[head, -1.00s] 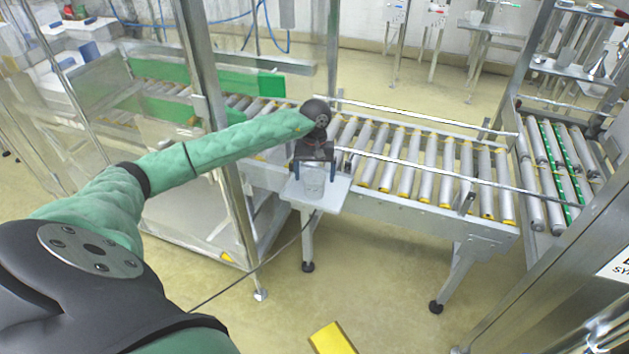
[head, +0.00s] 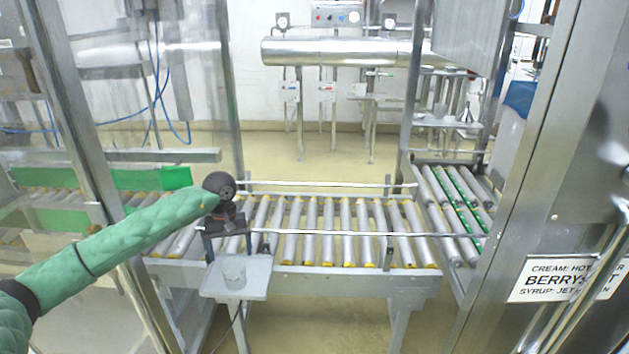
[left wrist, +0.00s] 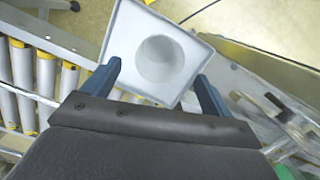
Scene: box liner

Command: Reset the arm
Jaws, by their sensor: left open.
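My left arm (head: 120,240) reaches in from the left in the head view, covered in a green quilted sleeve. Its gripper (head: 231,250) is above the near edge of the roller conveyor. The fingers are open, pointing down toward a small grey shelf (head: 250,284). A clear cup (head: 233,272) stands upright on that shelf. In the left wrist view, the open gripper (left wrist: 157,85) has its two blue fingers apart, with the cup (left wrist: 160,62) beyond and between them on the pale square shelf. I cannot tell whether the fingers touch the cup. My right gripper is not in view.
The roller conveyor (head: 320,222) runs across the middle with rails along it. Another roller section (head: 452,205) joins at the right. Metal frame posts (head: 225,90) stand at left and right. A lettered sign (head: 565,280) hangs on the right frame. Open floor lies behind the conveyor.

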